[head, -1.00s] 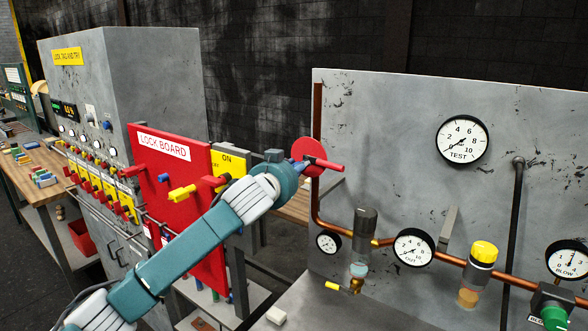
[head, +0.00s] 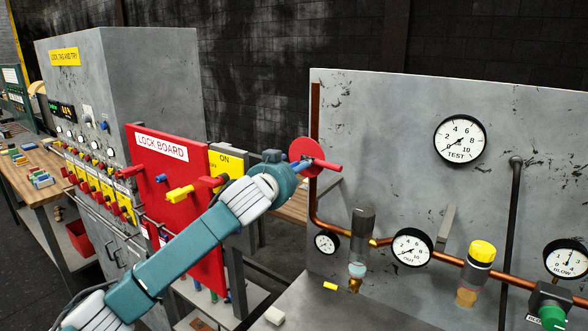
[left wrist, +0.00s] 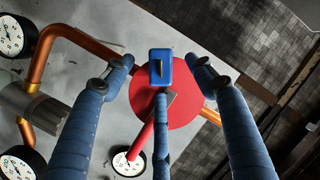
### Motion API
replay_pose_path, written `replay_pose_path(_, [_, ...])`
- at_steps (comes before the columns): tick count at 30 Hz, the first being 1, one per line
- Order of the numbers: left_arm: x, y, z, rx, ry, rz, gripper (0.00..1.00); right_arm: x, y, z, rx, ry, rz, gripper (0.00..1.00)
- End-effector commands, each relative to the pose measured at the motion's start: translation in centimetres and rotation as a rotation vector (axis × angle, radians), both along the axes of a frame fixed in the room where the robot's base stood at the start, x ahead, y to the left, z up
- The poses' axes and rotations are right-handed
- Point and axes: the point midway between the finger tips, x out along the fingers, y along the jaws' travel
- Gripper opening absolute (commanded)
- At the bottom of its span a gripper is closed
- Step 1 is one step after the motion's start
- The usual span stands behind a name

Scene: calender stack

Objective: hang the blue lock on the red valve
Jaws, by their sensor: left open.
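The red valve (head: 303,151) is a round disc with a red bar handle (head: 323,165), beside the copper pipe on the grey panel. In the left wrist view its disc (left wrist: 187,104) fills the middle. The blue lock (left wrist: 165,57) shows there as a small bright blue block with a dark yellowish slot, in front of the disc's upper edge. My left gripper (head: 298,166) is at the valve; its fingers (left wrist: 162,74) are open, spread on either side of the lock, with one finger below it. Whether the lock's shackle is around the valve is hidden. My right gripper is out of view.
The red lock board (head: 150,190) stands left of the valve, with yellow and red handles near my arm. The grey panel (head: 390,130) carries gauges, such as the test gauge (head: 460,139), and copper pipes. A grey bench top (head: 330,307) lies below.

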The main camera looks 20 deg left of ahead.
Motion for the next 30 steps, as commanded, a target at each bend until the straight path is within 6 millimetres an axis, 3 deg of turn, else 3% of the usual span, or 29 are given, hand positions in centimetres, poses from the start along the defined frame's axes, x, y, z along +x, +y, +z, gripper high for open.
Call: replay_pose_path(30, [-6.3, 2.3, 0.0, 0.000, 0.000, 0.000, 0.56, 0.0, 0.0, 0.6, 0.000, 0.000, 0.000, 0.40])
